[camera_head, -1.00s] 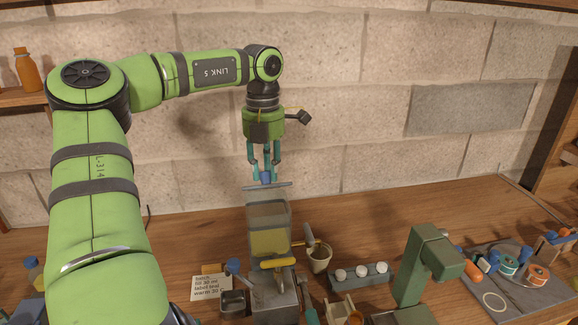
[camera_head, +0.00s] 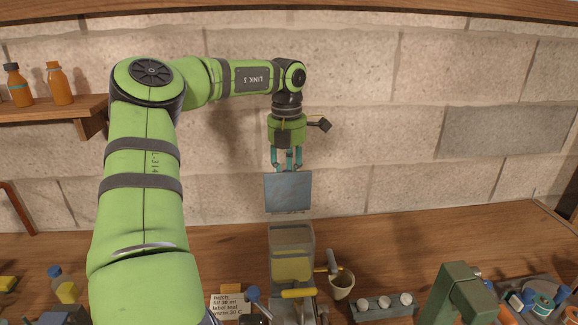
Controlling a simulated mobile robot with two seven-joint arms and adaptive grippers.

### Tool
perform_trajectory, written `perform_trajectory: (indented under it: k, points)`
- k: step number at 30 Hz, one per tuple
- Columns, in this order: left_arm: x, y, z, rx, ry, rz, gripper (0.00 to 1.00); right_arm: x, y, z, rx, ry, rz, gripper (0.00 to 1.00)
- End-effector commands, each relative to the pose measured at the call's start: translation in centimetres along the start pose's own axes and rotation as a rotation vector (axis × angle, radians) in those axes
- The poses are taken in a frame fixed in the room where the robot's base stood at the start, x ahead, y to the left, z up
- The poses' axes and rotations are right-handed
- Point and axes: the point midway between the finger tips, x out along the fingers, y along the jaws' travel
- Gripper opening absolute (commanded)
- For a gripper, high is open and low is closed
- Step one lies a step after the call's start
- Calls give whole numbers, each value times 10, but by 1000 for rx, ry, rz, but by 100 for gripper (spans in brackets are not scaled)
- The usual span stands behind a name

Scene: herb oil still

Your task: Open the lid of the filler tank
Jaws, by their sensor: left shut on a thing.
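The filler tank (camera_head: 292,240) is a clear box with yellow liquid in its lower part, standing on the table at bottom centre. Its lid (camera_head: 288,192), a blue-grey square plate, stands roughly upright above the tank with its broad face toward me. The lid's lower edge is near the tank's back rim; I cannot tell whether they touch. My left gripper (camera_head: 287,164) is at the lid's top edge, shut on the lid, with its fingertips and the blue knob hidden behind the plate. My right gripper is not in view.
A yellow-handled valve (camera_head: 298,293) is at the tank's front, with a cup (camera_head: 341,285) to its right. A rack with white-topped vials (camera_head: 384,307) and a green press (camera_head: 459,290) stand further right. The stone wall (camera_head: 400,150) is close behind.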

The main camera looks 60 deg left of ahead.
Motion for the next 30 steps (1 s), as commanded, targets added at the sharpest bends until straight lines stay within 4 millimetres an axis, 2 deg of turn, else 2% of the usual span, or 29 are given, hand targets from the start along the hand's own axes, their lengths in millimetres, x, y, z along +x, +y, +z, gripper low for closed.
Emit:
perform_trajectory:
  k: [1,3,10,25,26,27,30]
  points:
    - [11,7,-2,0,17,13,0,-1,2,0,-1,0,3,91]
    - [12,9,0,0,18,12,0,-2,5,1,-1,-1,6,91]
    - [16,12,4,2,17,12,0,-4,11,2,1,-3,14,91]
    - [17,13,5,4,17,12,0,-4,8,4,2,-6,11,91]
    - [17,13,5,4,17,11,44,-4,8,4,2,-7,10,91]
    - [17,13,4,4,18,11,50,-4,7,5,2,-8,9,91]
    - [16,12,5,3,17,10,50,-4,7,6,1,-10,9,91]
